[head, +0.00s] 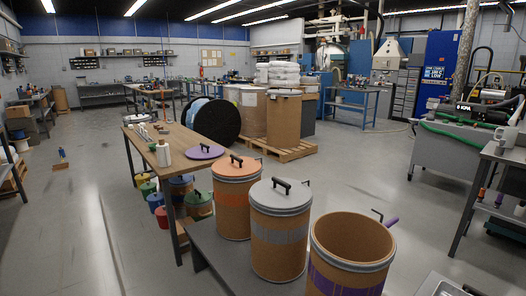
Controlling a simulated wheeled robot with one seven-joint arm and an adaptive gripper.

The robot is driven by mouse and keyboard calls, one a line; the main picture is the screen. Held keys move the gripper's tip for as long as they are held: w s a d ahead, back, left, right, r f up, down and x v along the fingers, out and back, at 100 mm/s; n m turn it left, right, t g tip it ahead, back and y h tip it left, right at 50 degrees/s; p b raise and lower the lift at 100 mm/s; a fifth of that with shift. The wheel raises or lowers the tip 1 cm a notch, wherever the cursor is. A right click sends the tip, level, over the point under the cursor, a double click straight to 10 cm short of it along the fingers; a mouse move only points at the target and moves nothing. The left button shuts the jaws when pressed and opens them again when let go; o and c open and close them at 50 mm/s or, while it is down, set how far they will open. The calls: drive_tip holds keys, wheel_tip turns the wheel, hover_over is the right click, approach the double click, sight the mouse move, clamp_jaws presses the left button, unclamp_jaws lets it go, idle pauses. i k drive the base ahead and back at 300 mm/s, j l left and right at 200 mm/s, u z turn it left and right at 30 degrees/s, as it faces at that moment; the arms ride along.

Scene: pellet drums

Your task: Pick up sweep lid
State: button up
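A flat purple lid (205,152) with a dark handle lies on the wooden table (170,140), near its right front corner. An open fibre drum (350,250) with a purple band and no lid stands at the lower right. A drum (280,235) with a grey lid (280,196) on it stands left of the open drum. A drum (235,205) with an orange lid (236,168) stands behind that one. No label shows which lid is called sweep. My gripper is not in view.
The drums stand on a low dark platform (212,262). Small coloured drums (198,205) sit beneath the table. A white bottle (163,153) stands near the lid. A pallet (280,148) with large boxes is behind.

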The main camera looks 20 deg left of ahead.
sight(203, 151)
drive_tip(key=u, duration=1.15)
drive_tip(key=z, duration=0.9)
drive_tip(key=i+j+u, duration=0.35)
drive_tip(key=j, duration=0.2)
drive_tip(key=i+j+u, duration=0.3)
drive_tip(key=i+j, duration=0.15)
drive_tip(key=i+j+u, duration=0.5)
drive_tip(key=i+u, duration=0.2)
drive_tip(key=i, duration=0.25)
drive_tip(key=i+u, duration=0.3)
drive_tip(key=i, duration=0.2)
drive_tip(key=i+z, duration=0.2)
drive_tip(key=i, duration=0.3)
drive_tip(key=i+j+z, duration=0.2)
drive_tip(key=i, duration=0.35)
drive_tip(key=i+j+z, duration=0.2)
drive_tip(key=i, duration=0.3)
drive_tip(key=i+z, duration=0.7)
drive_tip(key=z, duration=0.15)
drive_tip(key=i+j+z, duration=0.15)
drive_tip(key=i+z, duration=0.3)
drive_tip(key=k, duration=0.1)
